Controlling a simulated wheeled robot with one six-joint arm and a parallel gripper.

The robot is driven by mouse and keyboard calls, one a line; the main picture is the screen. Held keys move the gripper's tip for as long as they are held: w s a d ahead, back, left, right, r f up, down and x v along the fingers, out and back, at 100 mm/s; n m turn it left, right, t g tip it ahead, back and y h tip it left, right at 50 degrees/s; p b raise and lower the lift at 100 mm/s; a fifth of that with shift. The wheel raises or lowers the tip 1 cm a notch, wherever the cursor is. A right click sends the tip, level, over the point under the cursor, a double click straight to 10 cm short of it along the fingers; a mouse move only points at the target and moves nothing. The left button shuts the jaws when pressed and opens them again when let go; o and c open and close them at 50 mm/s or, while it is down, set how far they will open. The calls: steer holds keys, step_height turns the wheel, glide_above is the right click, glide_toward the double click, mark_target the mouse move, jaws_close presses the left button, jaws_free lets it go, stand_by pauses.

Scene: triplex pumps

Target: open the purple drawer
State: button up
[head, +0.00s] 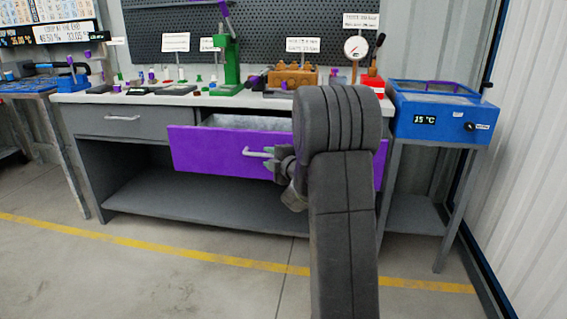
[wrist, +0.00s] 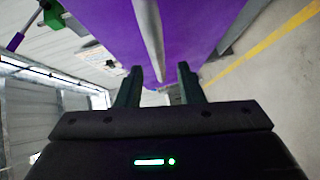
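The purple drawer (head: 215,150) is in the workbench and stands pulled out, with its pale inside showing above the front panel. Its right part is hidden behind my arm. Its light metal handle (head: 256,153) is on the middle of the front. My gripper (head: 272,162) is at the handle's right part. In the wrist view, the purple front (wrist: 205,25) fills the top and the handle (wrist: 150,35) runs down between the fingers. My gripper (wrist: 160,82) has its fingers apart, with a gap visible on both sides of the handle.
A grey drawer (head: 95,121) to the left is closed. The bench top holds a green press (head: 226,65), an orange-brown block (head: 292,77) and small parts. A blue unit (head: 440,112) stands at the right. The lower shelf (head: 200,205) and floor in front are clear.

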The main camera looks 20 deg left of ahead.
mark_target(265, 156)
steer(key=p+v, duration=0.1)
steer(key=v, duration=0.9)
steer(key=shift+p, duration=0.3)
steer(key=b+x, duration=0.2)
steer(key=x, duration=1.1)
steer(key=shift+w+a+b, duration=0.1)
steer(key=shift+a+b, duration=0.2)
steer(key=shift+b, duration=0.05)
steer(key=shift+w+a, duration=0.1)
steer(key=shift+w, duration=0.4)
